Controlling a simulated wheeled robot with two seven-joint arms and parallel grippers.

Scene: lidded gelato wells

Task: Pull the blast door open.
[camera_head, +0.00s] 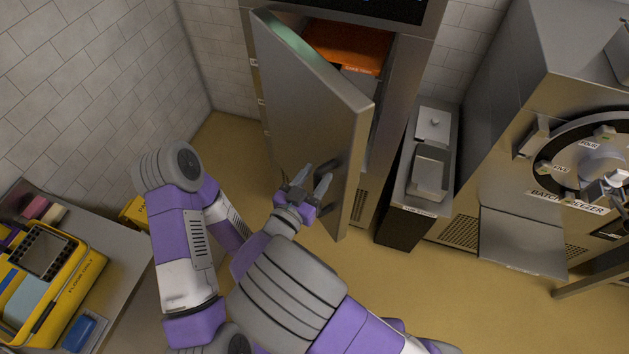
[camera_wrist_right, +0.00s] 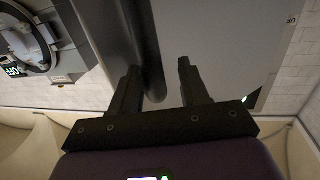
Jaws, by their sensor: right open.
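The blast door (camera_head: 305,105) is a grey panel standing partly open on the tall steel cabinet (camera_head: 405,85), with an orange interior part showing behind it. A dark handle (camera_head: 336,172) sits low near the door's free edge. My right gripper (camera_head: 313,180) is open at the handle, on the door's outer face. In the right wrist view, its two dark fingers (camera_wrist_right: 157,85) are spread, with a dark grey upright bar (camera_wrist_right: 153,45) between them, nearer the left finger. I cannot tell whether they touch it. My left gripper is not in view.
A narrow steel-topped dark unit (camera_head: 402,222) and the batch freezer (camera_head: 540,130) stand right of the cabinet. A counter (camera_head: 120,285) with a yellow caddy (camera_head: 75,285) is at lower left. Tan floor (camera_head: 235,140) lies clear left of the door.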

